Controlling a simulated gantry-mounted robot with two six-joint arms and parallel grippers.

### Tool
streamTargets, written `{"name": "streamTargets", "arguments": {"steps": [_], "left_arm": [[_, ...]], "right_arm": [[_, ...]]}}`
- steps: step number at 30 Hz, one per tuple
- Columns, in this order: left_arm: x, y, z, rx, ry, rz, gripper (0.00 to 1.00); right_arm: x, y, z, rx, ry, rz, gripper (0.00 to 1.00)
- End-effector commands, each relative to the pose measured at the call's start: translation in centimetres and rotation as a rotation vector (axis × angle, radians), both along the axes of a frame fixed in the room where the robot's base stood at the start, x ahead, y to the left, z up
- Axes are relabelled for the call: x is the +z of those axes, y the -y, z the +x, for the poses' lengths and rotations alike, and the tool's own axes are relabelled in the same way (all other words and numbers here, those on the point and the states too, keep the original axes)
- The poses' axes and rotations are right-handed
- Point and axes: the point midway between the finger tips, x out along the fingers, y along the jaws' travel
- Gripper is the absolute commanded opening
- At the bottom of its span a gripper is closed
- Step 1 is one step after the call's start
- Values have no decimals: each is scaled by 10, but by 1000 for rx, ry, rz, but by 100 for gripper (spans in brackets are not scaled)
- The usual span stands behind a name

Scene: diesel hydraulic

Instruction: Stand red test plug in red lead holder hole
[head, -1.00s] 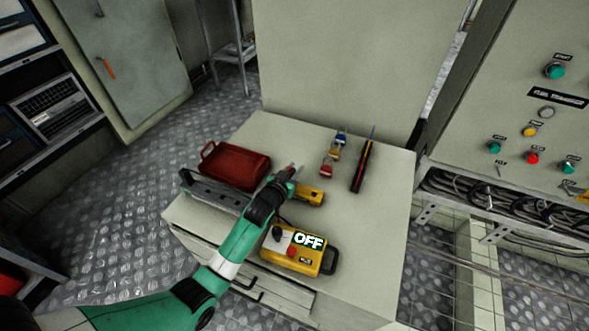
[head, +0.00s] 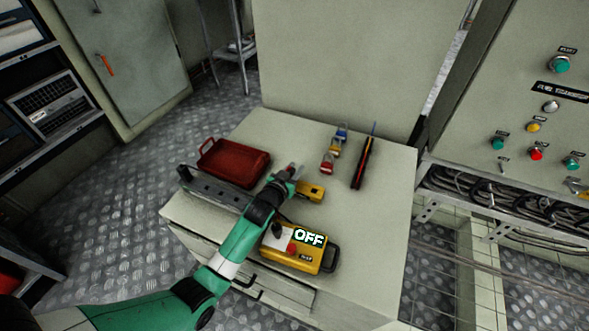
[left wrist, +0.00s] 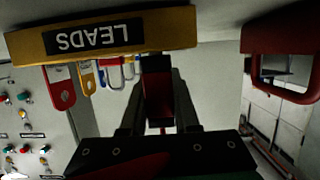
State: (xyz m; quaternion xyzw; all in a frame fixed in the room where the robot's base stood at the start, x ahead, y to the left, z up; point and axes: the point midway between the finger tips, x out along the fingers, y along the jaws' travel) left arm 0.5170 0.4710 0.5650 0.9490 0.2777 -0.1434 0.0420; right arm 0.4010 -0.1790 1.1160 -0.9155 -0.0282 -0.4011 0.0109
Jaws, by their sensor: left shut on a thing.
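My left gripper (head: 293,171) is shut on the red test plug, over the cabinet top beside the yellow lead holder (head: 311,192). In the left wrist view, the dark red plug (left wrist: 157,88) sits between the fingers of the gripper (left wrist: 160,75). The yellow holder (left wrist: 110,35), with LEADS reading upside down, is just beyond the fingertips there. Its holes are not visible, and I cannot tell whether the plug touches it. My right gripper is not in view.
A yellow tester (head: 292,256) reading OFF is in front. Red, yellow and blue padlocks (head: 334,150) and a black-red probe (head: 362,164) lie to the right.

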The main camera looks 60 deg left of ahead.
Motion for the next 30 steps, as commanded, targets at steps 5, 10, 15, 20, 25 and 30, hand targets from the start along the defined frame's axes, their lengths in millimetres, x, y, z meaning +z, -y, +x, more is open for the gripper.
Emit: {"name": "streamTargets", "arguments": {"steps": [5,10,15,20,25,30], "left_arm": [[1,0,0,0,0,0,44],[0,0,0,0,0,0,64],[0,0,0,0,0,0,64],[3,4,-6,0,-2,-1,64],[15,20,-32,0,-3,-1,64],[27,42,-65,-1,-2,-1,64]], "right_arm": [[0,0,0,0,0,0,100],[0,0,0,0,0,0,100],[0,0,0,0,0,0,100],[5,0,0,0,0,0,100],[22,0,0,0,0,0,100],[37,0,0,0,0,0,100]]}}
